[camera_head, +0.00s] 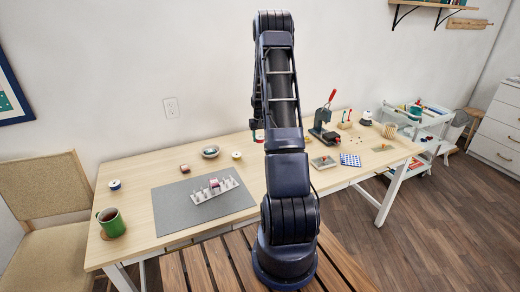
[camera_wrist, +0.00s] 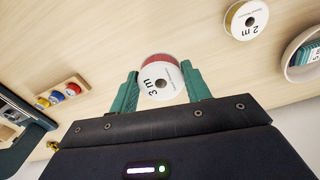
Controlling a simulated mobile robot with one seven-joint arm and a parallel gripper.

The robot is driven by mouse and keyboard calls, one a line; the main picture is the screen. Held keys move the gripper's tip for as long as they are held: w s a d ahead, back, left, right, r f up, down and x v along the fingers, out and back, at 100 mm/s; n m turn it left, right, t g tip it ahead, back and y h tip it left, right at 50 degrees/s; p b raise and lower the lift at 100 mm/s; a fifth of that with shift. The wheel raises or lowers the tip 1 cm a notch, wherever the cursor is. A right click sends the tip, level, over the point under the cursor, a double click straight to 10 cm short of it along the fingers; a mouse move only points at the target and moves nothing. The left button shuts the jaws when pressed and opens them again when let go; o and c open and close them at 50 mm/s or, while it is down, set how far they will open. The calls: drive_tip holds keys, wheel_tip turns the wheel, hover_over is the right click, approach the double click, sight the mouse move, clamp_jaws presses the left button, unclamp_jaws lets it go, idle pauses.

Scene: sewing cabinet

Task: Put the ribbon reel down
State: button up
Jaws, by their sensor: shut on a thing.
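The ribbon reel (camera_wrist: 160,82), a white disc marked "3 m" with red ribbon at its edge, is between the green fingers of my gripper (camera_wrist: 163,78) in the wrist view. The fingers are shut on it, one on each side. Pale wooden tabletop lies beyond it; I cannot tell whether the reel touches it. In the head view my arm hides most of the gripper, and only a small red and green bit shows left of the arm. The wooden table (camera_head: 160,212) runs across the head view.
A yellow-edged "2 m" reel (camera_wrist: 246,20) and a round bowl (camera_wrist: 303,58) lie right of the held reel. A block with coloured spools (camera_wrist: 64,94) is left. A grey mat (camera_head: 178,211) bears a pegged rack (camera_head: 216,192). A green mug (camera_head: 112,222) stands front left.

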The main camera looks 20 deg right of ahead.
sight(260, 153)
drive_tip(key=shift+f, duration=3.65)
drive_tip(key=o, duration=0.9)
drive_tip(key=shift+f, duration=0.1)
drive_tip(key=shift+o, duration=0.2)
